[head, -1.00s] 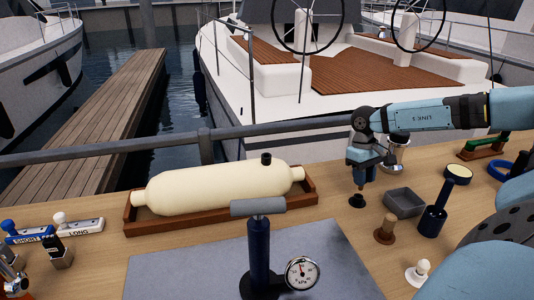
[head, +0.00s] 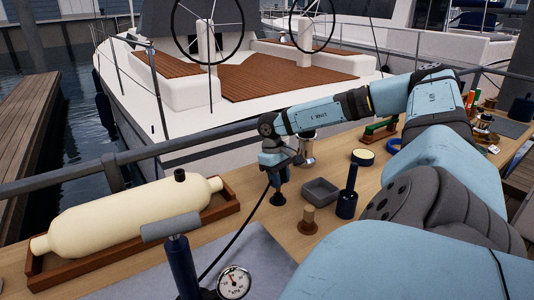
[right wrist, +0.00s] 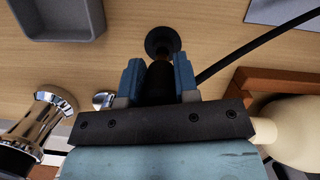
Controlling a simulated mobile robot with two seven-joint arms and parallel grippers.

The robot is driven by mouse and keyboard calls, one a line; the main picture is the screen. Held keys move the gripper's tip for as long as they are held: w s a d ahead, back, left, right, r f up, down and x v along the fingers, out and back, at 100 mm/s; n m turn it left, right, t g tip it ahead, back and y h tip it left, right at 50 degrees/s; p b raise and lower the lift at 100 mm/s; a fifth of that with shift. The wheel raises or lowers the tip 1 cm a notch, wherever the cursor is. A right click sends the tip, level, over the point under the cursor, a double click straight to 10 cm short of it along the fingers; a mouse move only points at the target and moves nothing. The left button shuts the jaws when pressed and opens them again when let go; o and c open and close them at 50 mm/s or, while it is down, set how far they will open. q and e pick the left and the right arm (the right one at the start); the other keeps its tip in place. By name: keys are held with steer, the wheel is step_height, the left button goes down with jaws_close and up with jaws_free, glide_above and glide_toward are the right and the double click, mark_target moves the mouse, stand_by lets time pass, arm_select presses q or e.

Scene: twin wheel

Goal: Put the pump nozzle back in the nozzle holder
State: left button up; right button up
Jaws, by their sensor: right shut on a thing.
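My right gripper (head: 278,178) points down at the bench, between the cream cylinder and the grey tray. It is shut on the dark pump nozzle (right wrist: 160,82), which sits between the blue fingers in the right wrist view. A black hose (head: 235,235) runs from there toward the pump (head: 183,265). A black round piece (head: 278,199) shows just below the fingers; it also shows past the fingertips in the right wrist view (right wrist: 162,41). I cannot tell whether it is the nozzle holder or the nozzle's end. My left gripper is out of view.
The cream cylinder (head: 125,212) lies in a wooden cradle (head: 220,208) to the left. A grey tray (head: 320,192), a wooden peg (head: 308,222) and a dark blue bottle-like thing (head: 347,202) stand close right. A chrome piece (head: 307,150) is behind. A railing (head: 150,152) runs along the far edge.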

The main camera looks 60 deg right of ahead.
mark_target(279, 192)
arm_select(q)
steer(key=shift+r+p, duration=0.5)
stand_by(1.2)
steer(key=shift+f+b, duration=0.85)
arm_select(e)
steer(key=shift+w+x, duration=0.2)
steer(key=shift+x, duration=0.7)
steer(key=shift+w+x, duration=0.15)
steer(key=shift+x, duration=0.7)
steer(key=o, duration=1)
steer(key=shift+d, duration=0.1)
arm_select(q)
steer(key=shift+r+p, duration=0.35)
steer(key=shift+p, duration=0.35)
arm_select(e)
steer(key=a+v, duration=0.1)
steer(key=v, duration=1.2)
steer(key=shift+d+r, duration=0.35)
steer(key=shift+d, duration=0.1)
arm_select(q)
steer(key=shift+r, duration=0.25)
arm_select(e)
steer(key=shift+w, duration=0.1)
